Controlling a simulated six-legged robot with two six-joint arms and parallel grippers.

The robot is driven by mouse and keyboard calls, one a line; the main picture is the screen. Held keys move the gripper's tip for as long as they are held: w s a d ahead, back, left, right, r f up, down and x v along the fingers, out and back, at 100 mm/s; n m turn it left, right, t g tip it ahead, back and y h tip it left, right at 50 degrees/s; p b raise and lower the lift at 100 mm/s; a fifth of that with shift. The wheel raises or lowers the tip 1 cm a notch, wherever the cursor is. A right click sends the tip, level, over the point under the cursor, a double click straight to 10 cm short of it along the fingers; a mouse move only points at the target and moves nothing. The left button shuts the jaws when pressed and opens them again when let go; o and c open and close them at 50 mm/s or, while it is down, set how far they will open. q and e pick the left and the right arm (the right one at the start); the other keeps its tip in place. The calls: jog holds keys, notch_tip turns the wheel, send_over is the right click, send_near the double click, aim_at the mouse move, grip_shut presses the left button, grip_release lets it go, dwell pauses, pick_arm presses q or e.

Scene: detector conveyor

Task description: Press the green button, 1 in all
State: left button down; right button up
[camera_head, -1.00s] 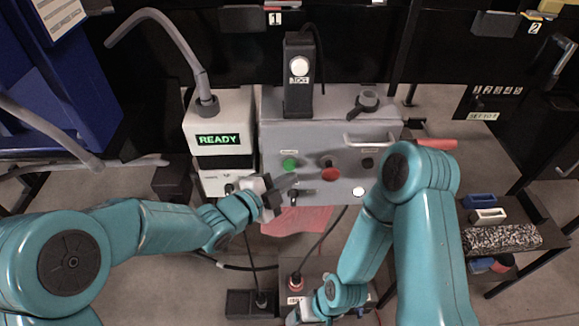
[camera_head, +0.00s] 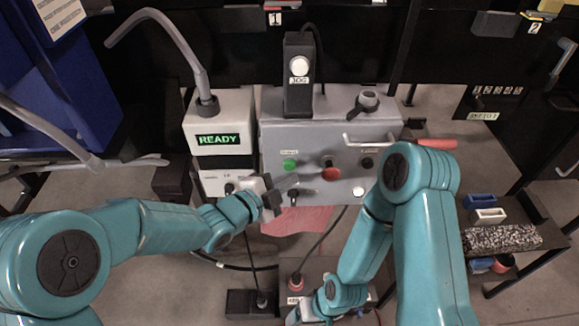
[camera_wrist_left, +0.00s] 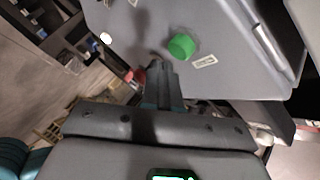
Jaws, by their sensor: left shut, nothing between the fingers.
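The green button (camera_head: 289,165) is on the front of a grey control box, left of a red button (camera_head: 331,173). My left gripper (camera_head: 292,184) is shut and empty, just below the green button in the head view and apart from it. In the left wrist view the green button (camera_wrist_left: 182,47) stands out from the grey panel, beyond the tips of the shut fingers (camera_wrist_left: 162,72) and slightly right of them. My right gripper (camera_head: 302,316) is low in the head view, partly hidden by its own arm, so its jaws are unclear.
A dark knob (camera_head: 366,163), a small lever switch (camera_head: 302,192) and a white button (camera_head: 358,191) share the panel. A bar handle (camera_head: 370,141) sticks out above. A box with a READY display (camera_head: 218,139) stands to the left.

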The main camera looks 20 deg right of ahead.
pick_arm(q)
jog(key=shift+w, duration=0.1)
dwell(0.6)
jog(key=shift+w+d+b, duration=0.15)
jog(key=shift+w+b, duration=0.15)
jog(key=shift+w, duration=0.05)
